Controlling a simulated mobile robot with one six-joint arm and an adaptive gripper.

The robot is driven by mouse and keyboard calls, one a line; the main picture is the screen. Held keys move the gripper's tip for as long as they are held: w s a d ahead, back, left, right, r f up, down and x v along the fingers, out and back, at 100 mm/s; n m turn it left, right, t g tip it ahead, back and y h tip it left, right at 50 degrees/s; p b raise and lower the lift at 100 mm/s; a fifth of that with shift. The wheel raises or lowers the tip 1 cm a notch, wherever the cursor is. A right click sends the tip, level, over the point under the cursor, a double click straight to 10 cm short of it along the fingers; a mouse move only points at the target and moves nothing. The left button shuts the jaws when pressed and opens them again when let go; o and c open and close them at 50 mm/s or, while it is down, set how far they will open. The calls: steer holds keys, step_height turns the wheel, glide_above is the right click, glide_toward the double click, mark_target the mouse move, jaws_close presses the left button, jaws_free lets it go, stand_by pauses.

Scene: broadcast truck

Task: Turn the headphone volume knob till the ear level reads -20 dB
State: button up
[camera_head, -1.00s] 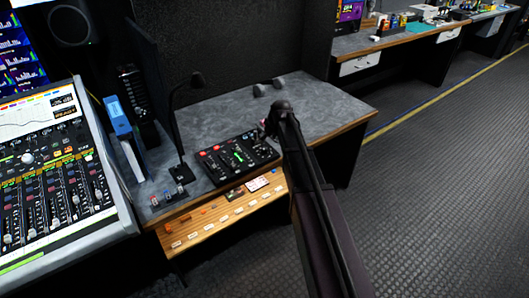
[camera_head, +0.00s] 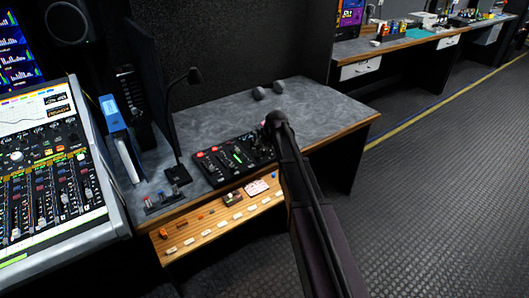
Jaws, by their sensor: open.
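A black control panel (camera_head: 228,164) lies on the grey desk, with red buttons at its left and a lit green bar (camera_head: 238,158) near its middle. Its right end is hidden behind my arm. I cannot pick out the headphone volume knob or read a dB value at this size. My gripper (camera_head: 272,124) is at the panel's far right corner, seen from behind and small. It looks open, with nothing visible in it. I cannot tell whether it touches anything.
A thin black gooseneck microphone (camera_head: 178,173) stands left of the panel. A large mixing console (camera_head: 50,190) and blue binders (camera_head: 113,112) are farther left. Two small dark objects (camera_head: 268,91) sit at the desk's back. The desk's right part (camera_head: 325,110) is clear.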

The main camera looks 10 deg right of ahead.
steer(key=shift+f, duration=0.1)
steer(key=shift+c, duration=0.2)
jaws_close()
steer(key=shift+m, duration=0.4)
steer(key=shift+m+h, duration=1.1)
steer(key=shift+m, duration=1.4)
steer(key=shift+o, duration=0.2)
jaws_free()
